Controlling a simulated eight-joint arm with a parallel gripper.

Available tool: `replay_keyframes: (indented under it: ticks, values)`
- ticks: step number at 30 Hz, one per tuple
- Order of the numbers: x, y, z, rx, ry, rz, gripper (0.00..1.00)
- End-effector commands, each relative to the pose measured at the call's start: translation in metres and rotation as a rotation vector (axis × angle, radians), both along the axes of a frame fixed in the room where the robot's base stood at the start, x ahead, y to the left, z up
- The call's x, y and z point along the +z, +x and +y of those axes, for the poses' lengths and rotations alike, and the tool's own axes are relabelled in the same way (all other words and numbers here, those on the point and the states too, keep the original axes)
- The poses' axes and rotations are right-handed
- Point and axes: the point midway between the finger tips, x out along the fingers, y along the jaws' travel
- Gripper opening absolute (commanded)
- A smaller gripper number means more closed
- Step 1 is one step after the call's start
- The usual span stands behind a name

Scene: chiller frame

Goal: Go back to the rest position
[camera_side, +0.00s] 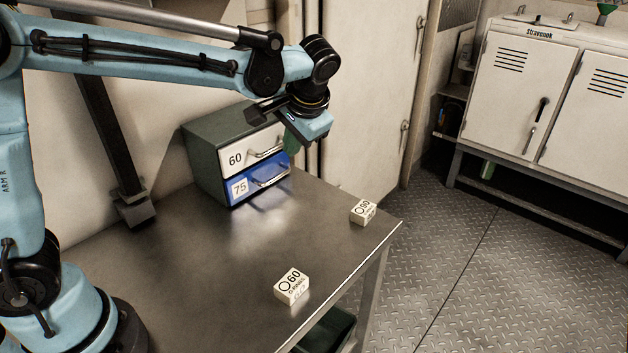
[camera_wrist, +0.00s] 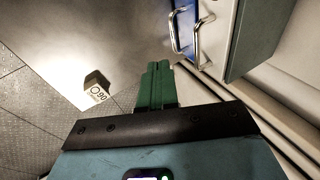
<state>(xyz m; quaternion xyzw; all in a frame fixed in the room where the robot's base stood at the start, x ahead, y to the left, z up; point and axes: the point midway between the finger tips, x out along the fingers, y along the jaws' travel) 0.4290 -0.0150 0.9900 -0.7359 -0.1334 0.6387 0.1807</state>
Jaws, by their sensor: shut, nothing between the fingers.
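My gripper (camera_side: 290,140) hangs at the right front of a small two-drawer cabinet (camera_side: 203,158), above the table. In the wrist view its green fingers (camera_wrist: 158,68) are together with nothing between them. The cabinet's upper white drawer (camera_side: 238,156) is marked 60 and its lower blue drawer (camera_side: 243,188) is marked 75. Both look closed. The handles show to the right of the fingers in the wrist view, with a gap. Part of the upper drawer's right end is close behind my gripper in the side view.
A small white block marked 60 (camera_side: 292,287) lies near the front of the metal table (camera_side: 200,290). Another block marked 90 (camera_side: 363,212) lies near the right edge. White lockers (camera_side: 530,95) stand at the far right. The table's middle is clear.

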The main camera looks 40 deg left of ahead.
Motion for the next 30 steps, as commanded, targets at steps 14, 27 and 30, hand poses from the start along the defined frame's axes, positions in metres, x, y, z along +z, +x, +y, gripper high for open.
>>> replay_keyframes:
  ticks: [14,27,30]
  values:
    - [0.005,-0.091,0.017,-0.067,-0.293,-0.241,0.00]
    - [-0.019,-0.138,0.015,-0.073,-0.444,-0.460,0.00]
    - [-0.021,-0.139,0.015,-0.073,-0.452,-0.471,0.00]
